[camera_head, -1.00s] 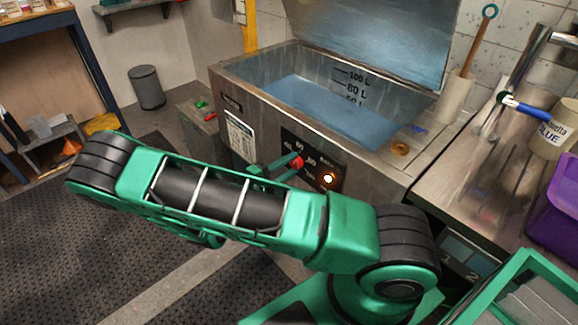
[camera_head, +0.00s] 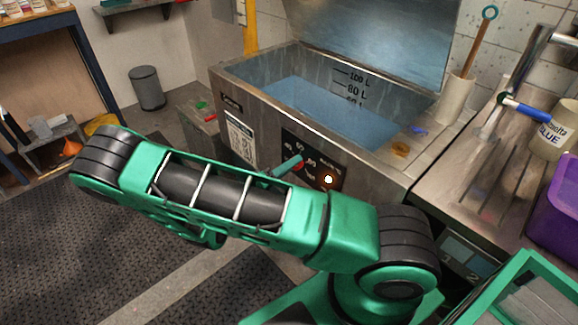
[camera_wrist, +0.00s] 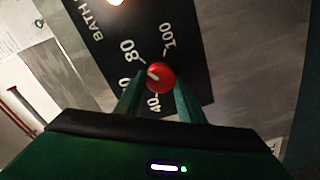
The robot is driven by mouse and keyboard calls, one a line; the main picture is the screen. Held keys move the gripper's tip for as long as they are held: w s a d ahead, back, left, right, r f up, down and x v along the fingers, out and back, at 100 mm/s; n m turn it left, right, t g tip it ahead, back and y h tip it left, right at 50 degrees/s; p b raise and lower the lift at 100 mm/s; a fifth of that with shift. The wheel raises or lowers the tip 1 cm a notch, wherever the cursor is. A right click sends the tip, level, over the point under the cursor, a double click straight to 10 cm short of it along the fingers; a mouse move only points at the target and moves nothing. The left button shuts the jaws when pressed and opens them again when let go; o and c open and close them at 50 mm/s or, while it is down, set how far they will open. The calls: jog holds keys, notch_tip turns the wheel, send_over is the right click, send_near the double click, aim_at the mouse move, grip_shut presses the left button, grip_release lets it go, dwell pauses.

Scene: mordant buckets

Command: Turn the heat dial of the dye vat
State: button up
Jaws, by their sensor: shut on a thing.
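The steel dye vat (camera_head: 228,104) holds blue liquid, and its lid stands open. The red heat dial (camera_wrist: 161,77) sits on the black panel (camera_head: 326,172) on its front; the dial also shows partly in the head view (camera_head: 299,166). In the wrist view its white mark points up and left, roughly toward the 80, though the exact setting is hard to read. My gripper (camera_wrist: 160,84) is shut on the dial, with a green finger on either side. In the head view one finger hides part of the dial.
A lit orange-white lamp (camera_head: 328,180) is on the panel beside the dial. A grey waste bin (camera_head: 147,88) stands at the back left.

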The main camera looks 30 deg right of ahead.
jog(key=shift+a+f, duration=0.1)
jog(key=shift+f, duration=0.15)
jog(key=o, duration=1)
jog(key=shift+o, duration=0.2)
jog(key=shift+r, duration=0.1)
jog(key=s+a, duration=0.2)
jog(key=a, duration=0.8)
jog(key=shift+a, duration=0.3)
